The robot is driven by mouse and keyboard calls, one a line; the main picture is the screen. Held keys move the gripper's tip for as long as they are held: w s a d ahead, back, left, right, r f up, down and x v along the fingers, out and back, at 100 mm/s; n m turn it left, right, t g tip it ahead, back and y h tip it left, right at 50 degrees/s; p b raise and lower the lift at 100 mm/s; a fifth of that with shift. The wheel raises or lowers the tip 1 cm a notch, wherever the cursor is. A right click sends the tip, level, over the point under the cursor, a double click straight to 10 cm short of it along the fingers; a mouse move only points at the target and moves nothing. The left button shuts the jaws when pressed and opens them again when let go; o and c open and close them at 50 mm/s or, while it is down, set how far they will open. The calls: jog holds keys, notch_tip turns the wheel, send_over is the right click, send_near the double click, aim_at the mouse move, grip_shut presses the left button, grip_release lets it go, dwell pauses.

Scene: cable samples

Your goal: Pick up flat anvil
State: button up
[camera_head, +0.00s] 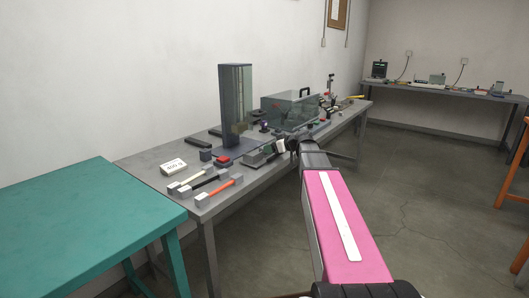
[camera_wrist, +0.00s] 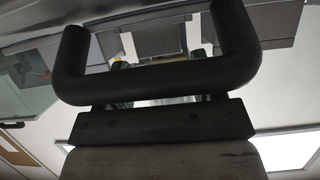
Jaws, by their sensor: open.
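I cannot tell for sure which piece is the flat anvil; several small grey metal pieces lie on the grey bench (camera_head: 217,208). A small dark grey block (camera_head: 206,155) stands beside a red-topped piece (camera_head: 222,160) in front of the tall tester column (camera_head: 235,95). My gripper (camera_head: 283,146) is at the end of my arm, over the bench's front edge, right of the column; its fingers are too small to make out there.
A white block marked with a weight (camera_head: 173,166) and several bars with grey ends (camera_head: 212,193) lie at the bench's near end. A clear-sided case (camera_head: 291,108) stands behind my gripper. A teal table (camera_head: 85,225) is at left.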

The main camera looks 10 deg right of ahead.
jog(key=x, duration=0.2)
jog(key=shift+w+a+f, duration=0.1)
jog(key=shift+w+a, duration=0.1)
jog(key=shift+w, duration=0.1)
jog(key=c, duration=0.9)
jog(key=shift+o, duration=0.2)
